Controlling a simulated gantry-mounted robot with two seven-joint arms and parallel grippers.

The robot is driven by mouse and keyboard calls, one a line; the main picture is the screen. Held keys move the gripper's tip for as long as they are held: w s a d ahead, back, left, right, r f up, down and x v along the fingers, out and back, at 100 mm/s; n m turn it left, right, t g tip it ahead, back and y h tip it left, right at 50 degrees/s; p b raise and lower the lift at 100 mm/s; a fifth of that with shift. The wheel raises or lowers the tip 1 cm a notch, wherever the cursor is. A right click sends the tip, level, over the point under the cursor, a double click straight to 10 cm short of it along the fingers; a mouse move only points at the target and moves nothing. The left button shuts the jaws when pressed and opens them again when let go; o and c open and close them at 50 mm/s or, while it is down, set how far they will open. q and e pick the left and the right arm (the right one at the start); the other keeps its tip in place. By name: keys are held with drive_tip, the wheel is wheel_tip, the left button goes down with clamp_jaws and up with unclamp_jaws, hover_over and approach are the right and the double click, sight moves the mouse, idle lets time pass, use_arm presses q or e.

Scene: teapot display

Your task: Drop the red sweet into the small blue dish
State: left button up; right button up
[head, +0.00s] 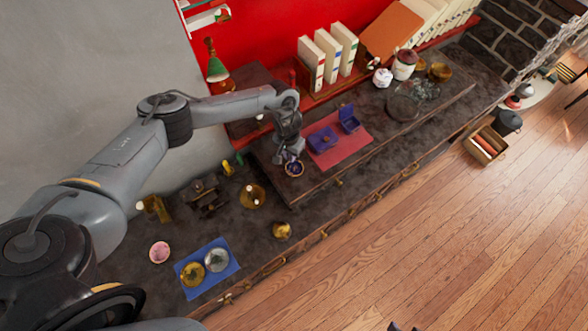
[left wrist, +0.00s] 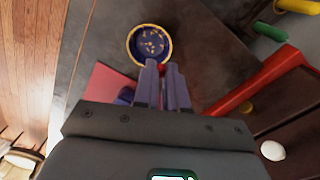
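The small blue dish (head: 294,168) has a yellow rim and stands on the dark wooden board. In the left wrist view the dish (left wrist: 149,44) shows just past my fingertips, with small yellowish specks inside. My left gripper (head: 284,155) points down right beside and above the dish. In the left wrist view its fingers (left wrist: 162,68) are close together, with a bit of the red sweet (left wrist: 172,67) showing at the tips. Most of the sweet is hidden by the fingers. Only small dark tips, perhaps of my right gripper (head: 405,327), show at the bottom edge of the head view.
A purple open box (head: 322,139) stands on a red cloth (head: 352,150) beside the dish. White binders (head: 328,52) stand behind. A blue mat (head: 222,282) with two round lidded pieces, a pink bowl (head: 159,252) and brass pieces (head: 252,196) lie nearer. Open floor is at right.

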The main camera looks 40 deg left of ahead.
use_arm(q)
drive_tip(key=o, duration=0.4)
wheel_tip(320, 180, up, 11)
drive_tip(key=shift+a+f+p, duration=0.1)
drive_tip(key=shift+a+p, duration=0.05)
drive_tip(key=shift+p, duration=0.35)
idle(0.4)
